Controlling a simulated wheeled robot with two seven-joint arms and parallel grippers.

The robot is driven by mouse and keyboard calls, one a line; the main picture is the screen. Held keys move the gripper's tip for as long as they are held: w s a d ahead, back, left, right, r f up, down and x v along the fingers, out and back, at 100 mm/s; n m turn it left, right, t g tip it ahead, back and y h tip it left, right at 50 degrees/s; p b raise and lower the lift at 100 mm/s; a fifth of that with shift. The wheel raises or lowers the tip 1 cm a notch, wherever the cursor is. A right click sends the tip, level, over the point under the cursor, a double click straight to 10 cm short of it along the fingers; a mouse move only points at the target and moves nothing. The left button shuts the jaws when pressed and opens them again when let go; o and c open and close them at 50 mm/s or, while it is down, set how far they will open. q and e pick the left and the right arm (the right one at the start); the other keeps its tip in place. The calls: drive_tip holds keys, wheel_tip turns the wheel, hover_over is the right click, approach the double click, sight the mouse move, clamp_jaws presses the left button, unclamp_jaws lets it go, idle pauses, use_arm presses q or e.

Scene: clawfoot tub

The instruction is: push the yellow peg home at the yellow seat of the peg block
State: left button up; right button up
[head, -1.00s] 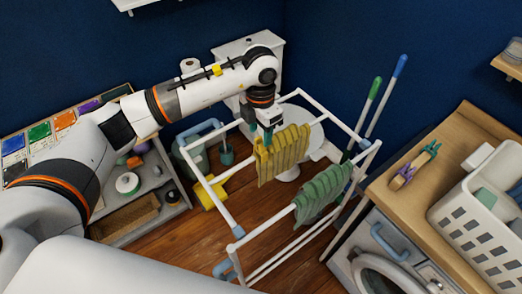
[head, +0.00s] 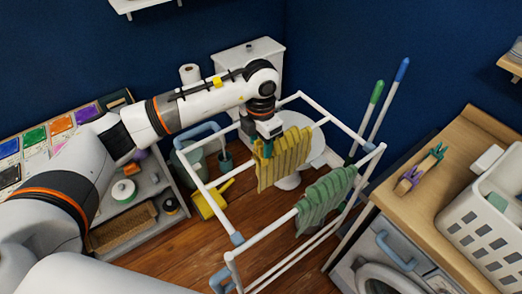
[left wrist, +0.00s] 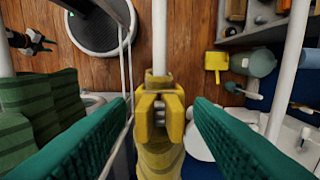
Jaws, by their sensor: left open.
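A yellow ribbed cloth (head: 287,160) hangs over a white rail of the drying rack. In the left wrist view a small yellow two-pronged piece (left wrist: 159,108), which looks like a clothes peg, stands upright at the rail above the cloth (left wrist: 158,160). My left gripper (head: 267,150) is above the rail at the cloth's left end. Its teal fingers are open, one on each side of the yellow piece, with gaps; the left wrist view shows this gripper (left wrist: 158,125) too. I cannot make out a peg block or its yellow seat.
A green cloth (head: 325,200) hangs on the nearer rack rail (head: 270,222). Purple and teal clips (head: 420,170) lie on the wooden counter (head: 455,150) beside a white basket (head: 490,215). A yellow dustpan (head: 210,202) is on the floor. A dark jointed thing (left wrist: 28,40) might be my right gripper.

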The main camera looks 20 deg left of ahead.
use_arm(q)
drive_tip(key=shift+b, duration=0.45)
idle(0.3)
clamp_jaws()
